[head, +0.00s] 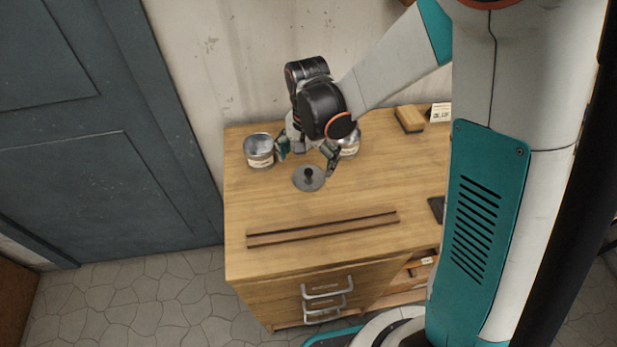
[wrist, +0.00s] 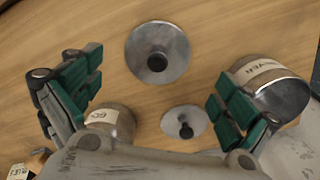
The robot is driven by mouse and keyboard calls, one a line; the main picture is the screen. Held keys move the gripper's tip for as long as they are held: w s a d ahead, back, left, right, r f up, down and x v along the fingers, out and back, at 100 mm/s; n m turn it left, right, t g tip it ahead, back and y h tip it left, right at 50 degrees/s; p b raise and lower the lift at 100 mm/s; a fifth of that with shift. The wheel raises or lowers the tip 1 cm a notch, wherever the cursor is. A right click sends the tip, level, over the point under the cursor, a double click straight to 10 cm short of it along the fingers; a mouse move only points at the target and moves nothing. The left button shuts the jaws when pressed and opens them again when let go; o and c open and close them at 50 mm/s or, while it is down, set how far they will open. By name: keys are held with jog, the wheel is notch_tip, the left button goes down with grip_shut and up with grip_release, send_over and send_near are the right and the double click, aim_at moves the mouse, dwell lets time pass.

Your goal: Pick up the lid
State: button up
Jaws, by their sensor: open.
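A round grey metal lid with a dark knob (head: 309,183) lies flat on the wooden cabinet top, just in front of my gripper. It appears to be the larger lid in the wrist view (wrist: 178,40), lying ahead of the fingers. A smaller knobbed lid (wrist: 172,117) lies between the fingers in the wrist view; in the head view I cannot make it out. My gripper (head: 306,160) is open and empty above the cabinet top, fingers spread wide with green pads. In the wrist view neither finger (wrist: 160,80) is seen closed on a lid.
A labelled metal can (head: 259,152) stands left of my gripper. Another can (head: 350,144) stands to the right, partly hidden by it. A brown block (head: 409,119) and a small card (head: 440,112) lie back right. A long dark wooden strip (head: 322,230) lies near the front edge.

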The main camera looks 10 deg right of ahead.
aim_at(309, 172)
notch_tip(309, 172, down, 4)
jog(key=shift+s+d+f+b, duration=0.1)
jog(key=shift+b, duration=0.55)
jog(key=shift+s, duration=0.1)
jog(key=c, duration=2.3)
